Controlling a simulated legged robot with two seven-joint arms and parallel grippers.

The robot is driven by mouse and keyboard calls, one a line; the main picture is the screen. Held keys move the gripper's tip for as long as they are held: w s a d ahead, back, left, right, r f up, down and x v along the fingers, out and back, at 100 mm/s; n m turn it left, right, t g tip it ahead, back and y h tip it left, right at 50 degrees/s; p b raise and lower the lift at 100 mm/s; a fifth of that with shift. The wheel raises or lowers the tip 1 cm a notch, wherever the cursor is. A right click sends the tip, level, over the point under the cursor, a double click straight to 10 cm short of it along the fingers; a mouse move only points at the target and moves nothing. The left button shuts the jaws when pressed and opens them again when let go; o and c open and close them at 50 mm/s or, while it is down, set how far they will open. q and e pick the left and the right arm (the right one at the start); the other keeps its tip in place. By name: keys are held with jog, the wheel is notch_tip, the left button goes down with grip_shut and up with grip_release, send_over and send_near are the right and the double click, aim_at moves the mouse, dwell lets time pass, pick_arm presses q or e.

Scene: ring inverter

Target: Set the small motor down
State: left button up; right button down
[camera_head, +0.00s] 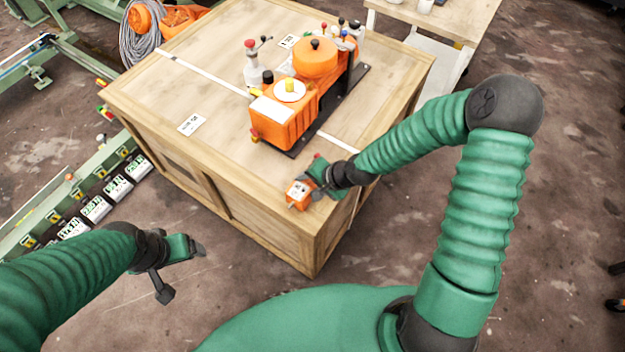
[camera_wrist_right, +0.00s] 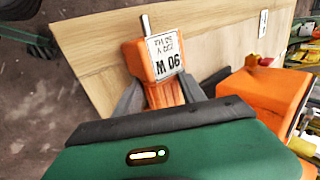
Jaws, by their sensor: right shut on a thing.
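The small motor (camera_head: 299,194) is an orange block with a pale face, at the near right corner of the wooden crate top. In the right wrist view the motor (camera_wrist_right: 140,62) shows a metal shaft and a white label reading "M 06". My right gripper (camera_head: 311,187) is shut on it, with a dark finger on each side. I cannot tell whether the motor touches the crate top or hangs just above it. My left gripper (camera_head: 181,272) is empty, off the crate's near left side, with its two fingers spread apart.
The wooden crate (camera_head: 217,88) carries a large orange machine (camera_head: 288,120) on a dark base, just behind my right gripper. White cards lie on the crate top. A green rail with several labelled units (camera_head: 95,208) stands left. The crate's left top is mostly clear.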

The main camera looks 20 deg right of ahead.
jog(key=shift+w+d, duration=0.1)
jog(key=c, duration=1)
grip_release()
jog(key=shift+o, duration=0.2)
jog(key=shift+r, duration=0.1)
